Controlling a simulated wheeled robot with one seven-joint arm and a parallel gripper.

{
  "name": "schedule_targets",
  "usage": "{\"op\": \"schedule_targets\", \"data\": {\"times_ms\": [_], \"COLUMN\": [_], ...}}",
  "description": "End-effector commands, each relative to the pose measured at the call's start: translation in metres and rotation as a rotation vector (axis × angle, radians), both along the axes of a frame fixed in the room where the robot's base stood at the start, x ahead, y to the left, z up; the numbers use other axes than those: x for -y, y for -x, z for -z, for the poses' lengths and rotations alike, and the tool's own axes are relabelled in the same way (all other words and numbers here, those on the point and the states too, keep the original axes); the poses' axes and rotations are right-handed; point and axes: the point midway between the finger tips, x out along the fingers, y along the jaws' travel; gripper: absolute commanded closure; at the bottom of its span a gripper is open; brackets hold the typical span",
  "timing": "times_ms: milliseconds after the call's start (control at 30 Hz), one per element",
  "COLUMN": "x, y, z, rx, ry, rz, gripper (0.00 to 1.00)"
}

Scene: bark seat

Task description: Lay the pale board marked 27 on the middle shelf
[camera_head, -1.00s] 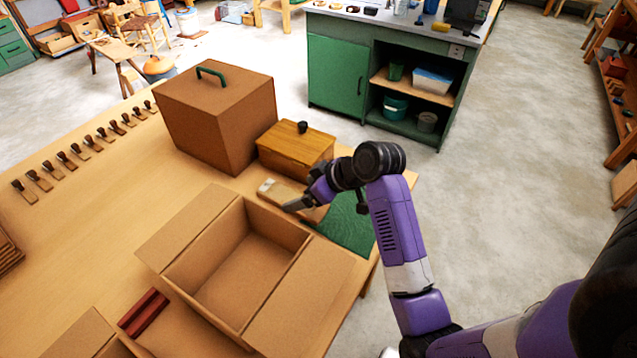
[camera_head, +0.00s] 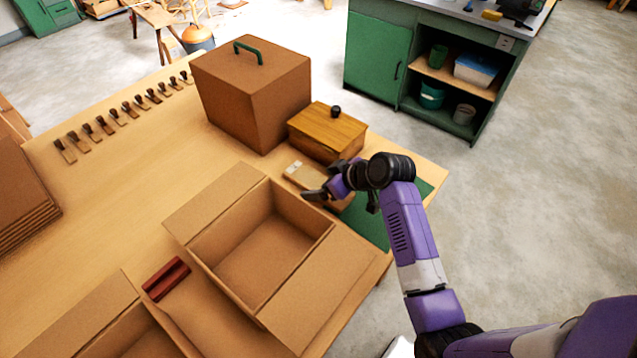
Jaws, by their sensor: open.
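A pale board (camera_head: 297,171) with a small white label at its left end lies on the table, in front of the wooden lidded box; the number is too small to read. My gripper (camera_head: 312,195) is at the board's near side, fingers pointing left; it is open and hides part of the board. I cannot tell whether the fingers touch it. A pale wooden shelf (camera_head: 456,78) shows inside the green cabinet, with a green cup and a blue-and-white tub on it; I cannot tell if this is the middle shelf.
An open cardboard box (camera_head: 262,262) stands just left of my gripper. A large brown box (camera_head: 250,95) with a green handle and a wooden lidded box (camera_head: 326,132) stand behind. A green mat (camera_head: 370,222) lies under my arm. The floor at right is clear.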

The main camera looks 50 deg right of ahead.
Motion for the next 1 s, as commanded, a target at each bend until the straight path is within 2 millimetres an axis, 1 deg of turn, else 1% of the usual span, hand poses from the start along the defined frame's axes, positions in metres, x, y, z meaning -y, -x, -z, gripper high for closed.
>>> {"op": "schedule_targets", "data": {"times_ms": [200,233,367,400,467,500,567,600,633,667,867,1000], "x": [-0.0001,-0.0001,-0.0001,-0.0002,-0.0002,-0.0002,-0.0002,-0.0001,-0.0001,-0.0001,0.0,0.0], "y": [-0.0012,-0.0011,-0.001,-0.001,-0.001,-0.001,-0.0008,-0.0008,-0.0012,-0.0012,-0.0012,-0.0017], "z": [0.0009,0.0008,0.0008,0.0008,0.0008,0.0008,0.0008,0.0008,0.0002,0.0002,-0.0005,-0.0068], "rx": [0.0,0.0,0.0,0.0,0.0,0.0,0.0,0.0,0.001,0.001,0.001,0.002], "ry": [0.001,0.001,0.0,0.001,0.0,0.0,0.0,0.0,0.001,0.001,0.001,0.001], "rz": [-0.001,-0.001,0.0,-0.001,0.0,0.0,0.0,0.0,-0.001,-0.001,-0.001,-0.001], "gripper": [0.11,0.13,0.38,0.46,0.58,0.66,0.78,0.86,0.86,0.94,0.94,0.94]}}
